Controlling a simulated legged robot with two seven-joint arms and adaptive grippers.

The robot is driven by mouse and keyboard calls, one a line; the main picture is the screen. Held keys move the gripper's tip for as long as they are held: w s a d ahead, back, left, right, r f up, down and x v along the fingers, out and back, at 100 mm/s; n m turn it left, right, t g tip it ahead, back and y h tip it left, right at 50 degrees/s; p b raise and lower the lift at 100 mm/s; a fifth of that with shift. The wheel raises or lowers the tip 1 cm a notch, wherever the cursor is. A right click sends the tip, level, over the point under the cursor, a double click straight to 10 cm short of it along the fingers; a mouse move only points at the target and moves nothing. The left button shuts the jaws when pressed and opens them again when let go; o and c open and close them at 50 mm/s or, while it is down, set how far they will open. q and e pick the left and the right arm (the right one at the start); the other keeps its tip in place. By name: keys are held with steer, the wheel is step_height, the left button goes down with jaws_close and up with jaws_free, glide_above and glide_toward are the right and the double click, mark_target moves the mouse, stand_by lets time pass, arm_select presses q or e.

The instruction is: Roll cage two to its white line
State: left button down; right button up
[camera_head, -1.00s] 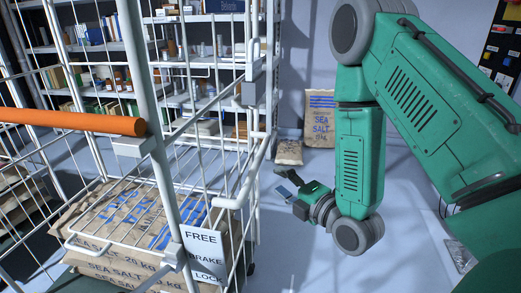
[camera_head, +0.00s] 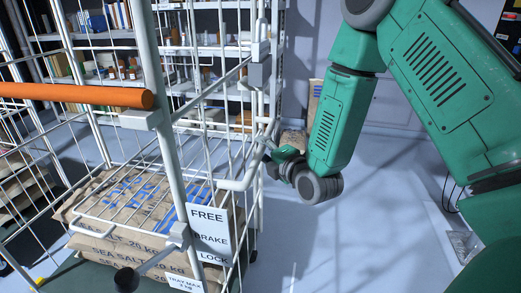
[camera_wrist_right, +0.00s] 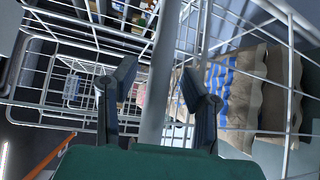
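A white wire roll cage (camera_head: 167,150) with an orange bar (camera_head: 75,96) fills the left of the head view; its number is not readable. Sea salt sacks (camera_head: 125,205) lie in it. A sign (camera_head: 208,230) reads FREE, BRAKE, LOCK, beside a lever with a black knob (camera_head: 127,279). My right gripper (camera_head: 270,160) is at the cage's right side, its fingers partly hidden. In the wrist view it is open (camera_wrist_right: 160,98), with a pale upright post (camera_wrist_right: 160,75) between or just beyond the fingers; contact is unclear. My left gripper and the white line are not in view.
Shelves (camera_head: 208,95) with boxes and bottles stand behind the cage. A small sack (camera_head: 293,140) and a mostly hidden sack (camera_head: 313,98) stand by the back wall.

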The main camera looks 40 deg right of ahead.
steer(key=shift+w+d+f, duration=0.1)
steer(key=shift+w+f, duration=0.05)
steer(key=shift+w, duration=0.65)
steer(key=shift+w+d, duration=0.15)
steer(key=shift+d, duration=0.05)
steer(key=shift+f, duration=0.1)
jaws_close()
